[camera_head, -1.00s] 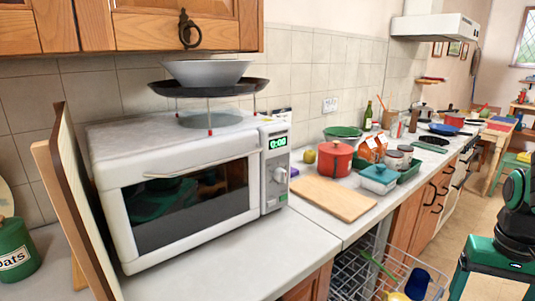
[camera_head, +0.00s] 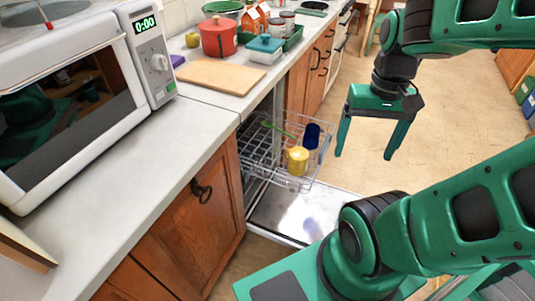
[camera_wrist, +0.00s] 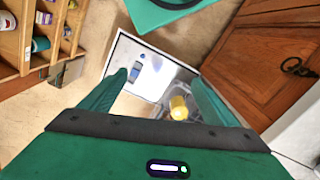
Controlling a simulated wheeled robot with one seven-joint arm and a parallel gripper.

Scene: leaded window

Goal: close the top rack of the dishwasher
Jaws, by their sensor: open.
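The dishwasher's top rack (camera_head: 284,170) is a wire basket, pulled out from under the counter in the head view. A yellow cup (camera_head: 297,160), a dark blue cup (camera_head: 312,134) and a green utensil (camera_head: 279,129) are in it. The dishwasher door (camera_head: 290,217) lies folded down below the rack. My gripper (camera_head: 364,155) is open and empty, to the right of the rack and apart from it, fingers pointing down. In the wrist view, the yellow cup (camera_wrist: 179,108) and the door (camera_wrist: 150,72) show between and beyond the open fingers (camera_wrist: 160,90).
A wooden cabinet (camera_head: 190,210) stands left of the dishwasher. The counter above holds a microwave (camera_head: 75,85), a cutting board (camera_head: 209,76) and a red pot (camera_head: 219,37). Open tiled floor (camera_head: 455,110) lies to the right. Shelves (camera_wrist: 40,35) show in the wrist view.

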